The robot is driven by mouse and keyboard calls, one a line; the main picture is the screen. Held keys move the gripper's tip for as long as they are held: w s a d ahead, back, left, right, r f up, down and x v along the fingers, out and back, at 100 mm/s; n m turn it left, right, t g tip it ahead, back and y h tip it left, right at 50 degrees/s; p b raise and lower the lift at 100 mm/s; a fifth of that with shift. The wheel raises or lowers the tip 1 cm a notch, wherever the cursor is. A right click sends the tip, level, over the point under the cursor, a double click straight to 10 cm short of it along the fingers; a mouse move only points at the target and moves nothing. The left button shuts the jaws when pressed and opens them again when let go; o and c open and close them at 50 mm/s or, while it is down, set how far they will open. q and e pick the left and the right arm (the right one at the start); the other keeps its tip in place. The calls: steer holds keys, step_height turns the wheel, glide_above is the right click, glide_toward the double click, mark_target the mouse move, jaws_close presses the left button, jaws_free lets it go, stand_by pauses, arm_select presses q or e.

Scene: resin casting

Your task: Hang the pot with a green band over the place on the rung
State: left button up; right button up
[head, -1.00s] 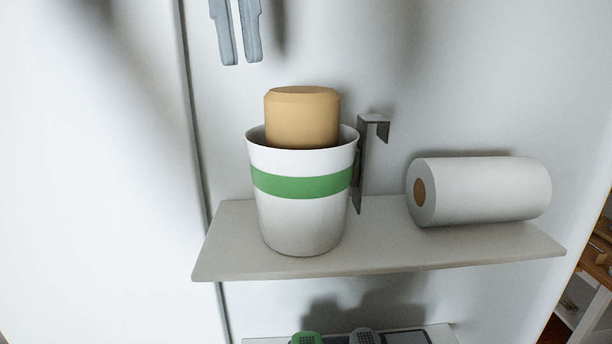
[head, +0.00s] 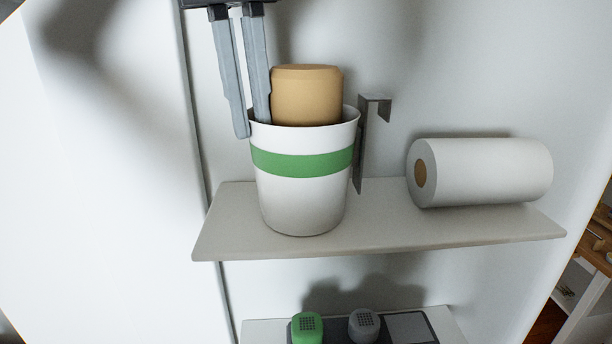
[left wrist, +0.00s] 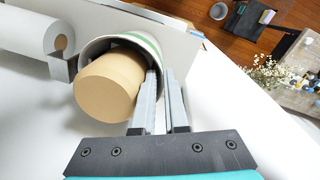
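The white pot with a green band (head: 301,192) stands upright on a shelf, with a tan cylindrical block (head: 306,96) sticking out of its top. A grey metal hook (head: 372,104) rises on the pot's right side. My left gripper (head: 253,129) points down at the pot's left rim and is open. One finger is at the inner side of the rim and the other at the outer side, with a gap between them. The left wrist view also shows the fingers (left wrist: 161,76) beside the block (left wrist: 108,85) and the pot's rim. No rung is visible. My right gripper is not in view.
A white paper roll (head: 485,171) lies on the shelf (head: 400,228) to the right of the pot. A lower shelf holds a tray with a green-capped thing (head: 307,327) and a grey-capped one (head: 364,324). The wall is close behind.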

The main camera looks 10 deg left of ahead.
arm_select(q)
steer(key=shift+f, duration=0.95)
steer(key=shift+w, duration=0.1)
steer(key=shift+c, duration=0.3)
jaws_close()
steer(key=shift+r, duration=0.2)
stand_by(0.5)
